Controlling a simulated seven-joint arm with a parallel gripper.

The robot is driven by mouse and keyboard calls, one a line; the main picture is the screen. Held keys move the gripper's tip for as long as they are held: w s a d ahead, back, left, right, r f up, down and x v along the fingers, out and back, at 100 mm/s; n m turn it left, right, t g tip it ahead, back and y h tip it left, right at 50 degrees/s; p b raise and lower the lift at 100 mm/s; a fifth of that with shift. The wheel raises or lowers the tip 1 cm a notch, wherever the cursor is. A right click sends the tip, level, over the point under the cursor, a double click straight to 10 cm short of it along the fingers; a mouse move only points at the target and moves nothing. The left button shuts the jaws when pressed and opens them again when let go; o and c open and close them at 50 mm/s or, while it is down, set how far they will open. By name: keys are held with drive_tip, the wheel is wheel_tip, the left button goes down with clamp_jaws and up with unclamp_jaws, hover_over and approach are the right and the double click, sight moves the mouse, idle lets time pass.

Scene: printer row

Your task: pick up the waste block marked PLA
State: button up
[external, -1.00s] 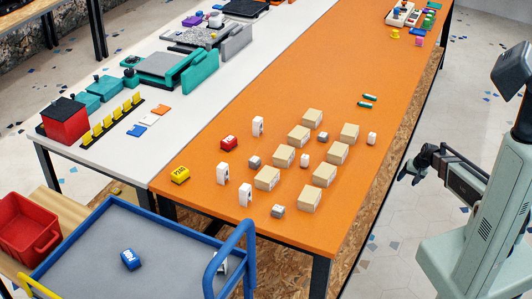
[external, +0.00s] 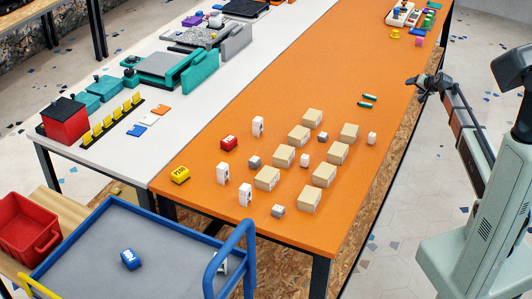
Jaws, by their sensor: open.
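Three marked blocks show: a red block (external: 229,143) on the left part of the orange table, a yellow block (external: 180,175) near its front left corner, and a blue block (external: 130,259) on the grey cart. Their white or dark lettering is too small to read surely, so I cannot tell which is marked PLA. My gripper (external: 414,88) is open and empty, raised near the orange table's right edge. It is far from all three blocks.
The orange table (external: 300,60) carries several beige boxes (external: 323,173), small white and grey cubes (external: 278,210), and white upright stands (external: 245,195). A blue-railed cart (external: 75,275) stands in front. A red bin (external: 28,228) is at left. The table's middle back is clear.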

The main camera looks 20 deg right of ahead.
drive_tip(key=s+a+r+n+g+y, duration=0.1)
drive_tip(key=a+r+n+g+y, duration=0.2)
drive_tip(key=a, duration=2.1)
drive_tip(key=s+a+n+g+y, duration=0.1)
drive_tip(key=s+a+n, duration=0.3)
drive_tip(key=a, duration=0.7)
drive_tip(key=s+a+n, duration=0.1)
drive_tip(key=s+a, duration=0.4)
drive_tip(key=a, duration=0.6)
drive_tip(key=n+g+h, duration=0.1)
drive_tip(key=n+g, duration=0.3)
drive_tip(key=n, duration=0.5)
approach(278, 209)
drive_tip(key=shift+x, duration=4.3)
drive_tip(key=shift+d, duration=0.1)
